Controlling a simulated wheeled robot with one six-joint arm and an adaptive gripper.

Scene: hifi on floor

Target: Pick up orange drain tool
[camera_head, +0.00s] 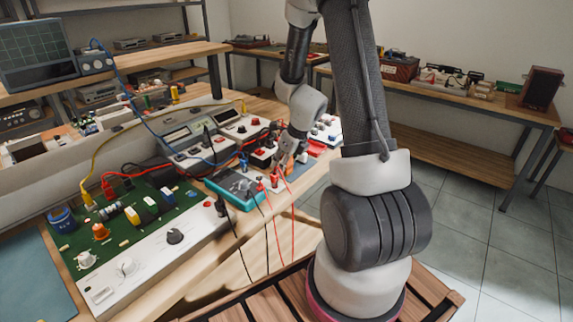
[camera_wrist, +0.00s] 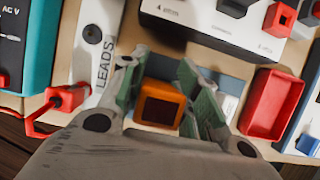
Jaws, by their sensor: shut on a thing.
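The orange drain tool (camera_wrist: 160,103) shows in the wrist view as a square orange end with a dark middle. It sits between the two green-grey fingers of my gripper (camera_wrist: 158,68), which are closed on its sides. The rest of the tool is hidden from this angle. In the head view my gripper (camera_head: 285,158) is low over the cluttered bench, beside the teal meter; the tool cannot be made out clearly there. I cannot tell whether the tool still touches the bench.
A red open tray (camera_wrist: 270,104) lies right of my gripper. A white strip marked LEADS (camera_wrist: 95,52) and a red plug (camera_wrist: 68,97) are at left. The teal meter (camera_head: 236,186), red and black leads and a green circuit board (camera_head: 75,240) crowd the bench.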

